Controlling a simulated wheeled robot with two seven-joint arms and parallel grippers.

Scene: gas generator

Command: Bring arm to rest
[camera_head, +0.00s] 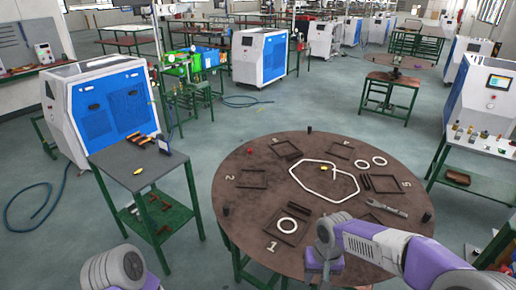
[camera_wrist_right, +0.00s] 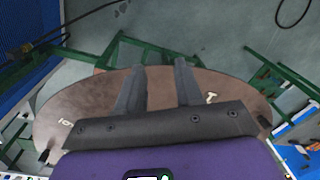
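My right arm comes in from the lower right in the head view, over the near edge of the round brown table (camera_head: 240,215). Its gripper (camera_head: 325,268) points down near the number 1 mark; its fingers are hard to make out there. In the right wrist view the two grey fingers of the gripper (camera_wrist_right: 160,78) stand apart with nothing between them, and the brown table (camera_wrist_right: 90,105) shows beyond. Of my left arm only a grey and purple link shows at the bottom left of the head view; its gripper is out of view.
On the table are a white cord loop (camera_head: 292,177), white rings (camera_head: 287,226), dark square frames, a grey tool (camera_head: 385,208) and short black posts near the rim. A grey-topped green stand (camera_head: 120,165) is at the left. Open floor lies between the stand and table.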

